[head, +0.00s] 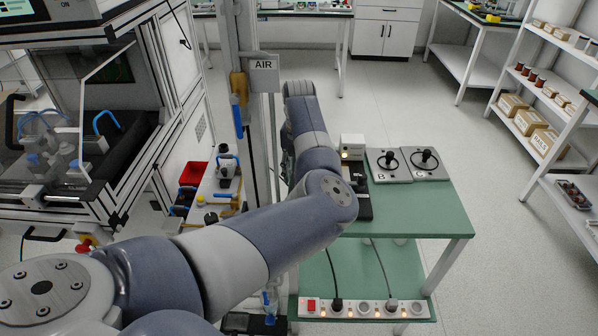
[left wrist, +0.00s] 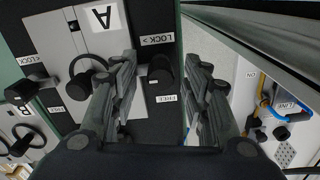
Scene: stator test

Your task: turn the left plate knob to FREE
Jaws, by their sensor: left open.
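In the left wrist view, a dark round knob (left wrist: 160,72) sits on a black base plate (left wrist: 155,18) beside a grey plate (left wrist: 60,35) marked A. A LOCK label (left wrist: 157,40) is on one side of this knob and a FREE label (left wrist: 167,99) on the other. My left gripper (left wrist: 163,68) is open, with one finger on each side of the knob in the picture; I cannot tell whether they touch it. A second dark knob (left wrist: 22,91) is at the far left. My right gripper is not in view.
Plates B (head: 381,177) and C (head: 431,176) stand on the green table (head: 420,215). A small beige box (head: 352,142) with a lit lamp is behind. A post with an AIR sign (head: 264,65) rises left of my forearm. A power strip (head: 390,309) lies below.

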